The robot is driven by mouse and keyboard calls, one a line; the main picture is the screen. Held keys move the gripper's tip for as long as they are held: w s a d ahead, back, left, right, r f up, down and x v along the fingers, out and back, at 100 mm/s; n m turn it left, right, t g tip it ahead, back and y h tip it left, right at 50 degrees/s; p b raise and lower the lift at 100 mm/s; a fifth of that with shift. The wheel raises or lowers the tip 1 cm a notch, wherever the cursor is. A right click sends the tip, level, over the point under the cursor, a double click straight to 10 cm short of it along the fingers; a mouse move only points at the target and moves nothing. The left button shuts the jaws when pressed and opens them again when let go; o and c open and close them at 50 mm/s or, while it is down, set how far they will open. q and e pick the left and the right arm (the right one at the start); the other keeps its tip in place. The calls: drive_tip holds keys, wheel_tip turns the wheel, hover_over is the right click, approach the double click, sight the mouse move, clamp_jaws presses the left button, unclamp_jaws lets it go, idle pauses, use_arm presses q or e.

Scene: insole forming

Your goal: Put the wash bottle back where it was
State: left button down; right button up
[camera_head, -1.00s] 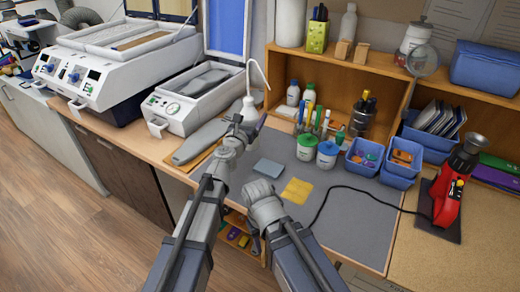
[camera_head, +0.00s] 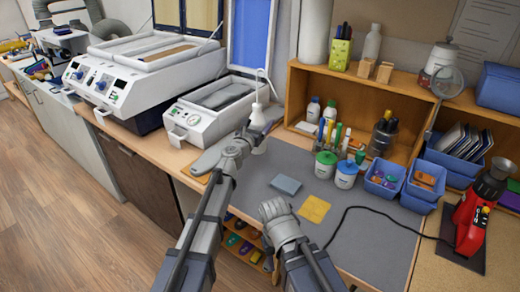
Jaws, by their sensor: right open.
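The white wash bottle (camera_head: 259,146) with its thin curved spout stands upright in front of the small press's right side. My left gripper (camera_head: 250,132) is around its body and appears shut on it; the fingers hide part of the bottle. Its base is low, close to the grey mat (camera_head: 380,215), but I cannot tell whether it touches. My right gripper (camera_head: 274,209) is open and empty, above the front of the mat, left of the yellow sheet. Its fingertips are mostly hidden by its own body.
A blue-grey pad (camera_head: 286,185) and yellow sheet (camera_head: 314,208) lie on the mat. The small press (camera_head: 200,120) is left; blue bins (camera_head: 384,180) and a red tool (camera_head: 476,215) are right.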

use_arm(q)
drive_tip(key=shift+f+b, duration=3.1)
drive_tip(key=shift+f, duration=0.6)
drive_tip(key=shift+f, duration=0.2)
unclamp_jaws()
drive_tip(key=shift+r, duration=0.1)
drive_tip(key=shift+r, duration=0.1)
drive_tip(key=shift+s+r, duration=0.1)
drive_tip(key=v, duration=1.2)
